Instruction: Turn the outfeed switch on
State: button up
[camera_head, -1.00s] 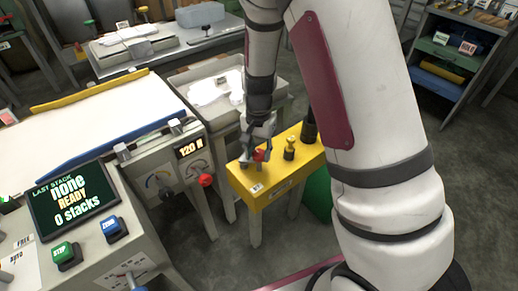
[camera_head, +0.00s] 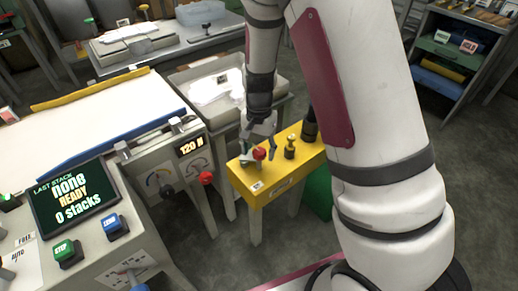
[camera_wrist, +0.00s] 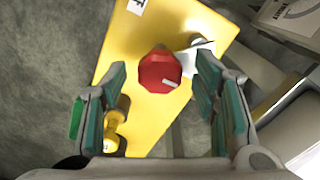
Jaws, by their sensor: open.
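A yellow box (camera_head: 262,190) on legs carries a row of controls. A red knob (camera_head: 258,153) with a pale pointer mark is near its left end; in the wrist view the red knob (camera_wrist: 158,72) shows between my fingers. My gripper (camera_head: 257,148) is open over it, and in the wrist view the gripper (camera_wrist: 161,66) has one finger on each side of the knob, with no clear contact. A pale metal part (camera_wrist: 198,52) is partly hidden beside the right finger. No outfeed lettering is legible, so I cannot tell which control is that switch.
A yellow knob (camera_head: 290,147) and a black post (camera_head: 310,128) stand farther right on the box. Left of it is a grey machine panel with another red knob (camera_head: 206,178) and a screen (camera_head: 72,199) reading "READY". Floor is open in front.

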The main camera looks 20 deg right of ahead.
notch_tip(320, 180, up, 12)
jog(key=shift+f, duration=0.15)
dwell(0.6)
jog(key=s+r+n+y, duration=0.1)
jog(key=s+r+n, duration=0.4)
jog(key=s+r, duration=1)
jog(key=s+d+f+n+h, duration=0.1)
jog(key=s+n, duration=0.3)
jog(key=s, duration=1.4)
notch_tip(320, 180, up, 20)
jog(key=t+p, duration=0.4)
jog(key=p, duration=1.4)
jog(key=shift+w+a+p, duration=0.25)
jog(key=shift+p, duration=0.1)
